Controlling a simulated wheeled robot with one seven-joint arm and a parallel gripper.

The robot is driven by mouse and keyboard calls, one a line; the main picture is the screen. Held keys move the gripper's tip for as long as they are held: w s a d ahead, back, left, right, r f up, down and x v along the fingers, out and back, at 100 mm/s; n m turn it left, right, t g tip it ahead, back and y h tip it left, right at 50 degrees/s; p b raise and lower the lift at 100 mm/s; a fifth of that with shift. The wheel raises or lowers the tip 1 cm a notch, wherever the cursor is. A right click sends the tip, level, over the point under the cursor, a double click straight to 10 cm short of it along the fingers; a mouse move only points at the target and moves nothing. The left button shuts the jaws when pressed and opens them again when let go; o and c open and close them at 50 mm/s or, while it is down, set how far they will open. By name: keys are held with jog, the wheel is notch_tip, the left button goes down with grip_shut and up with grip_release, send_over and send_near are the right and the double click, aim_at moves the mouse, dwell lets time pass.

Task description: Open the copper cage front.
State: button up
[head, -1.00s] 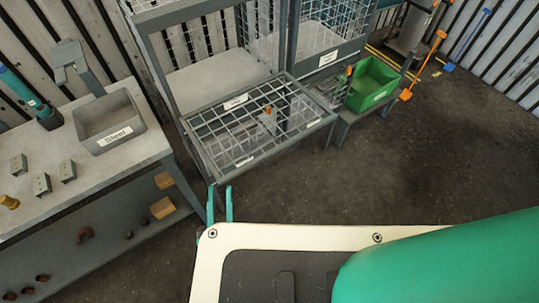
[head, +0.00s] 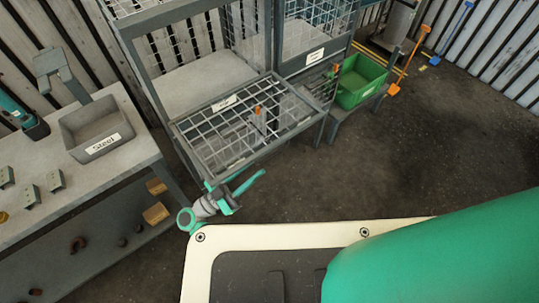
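A grey wire-mesh cage front (head: 202,145) lies folded out, nearly level, at the foot of the left cage (head: 205,83). It has a pale label (head: 224,104) too small to read, and an orange-tipped handle or latch (head: 258,112) shows at its middle. The right cage has an upright mesh front with a label (head: 315,56), also unreadable. I cannot tell which front is the copper one. My gripper (head: 240,178) has teal fingers spread apart and looks empty. It is just in front of the lowered front's near edge; whether it touches is unclear.
A grey workbench (head: 140,150) at left carries a bin marked Steel (head: 97,125) and small metal parts. A green bin (head: 362,80) stands on a low stand at right. Orange and blue tools lean further right. The dark floor (head: 440,140) at right is clear.

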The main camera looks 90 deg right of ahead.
aim_at(265, 160)
jog(key=x, duration=0.7)
jog(key=shift+w+r, duration=0.1)
jog(key=shift+w, duration=0.05)
jog(key=shift+d, duration=0.1)
jog(key=shift+s, duration=0.25)
grip_shut()
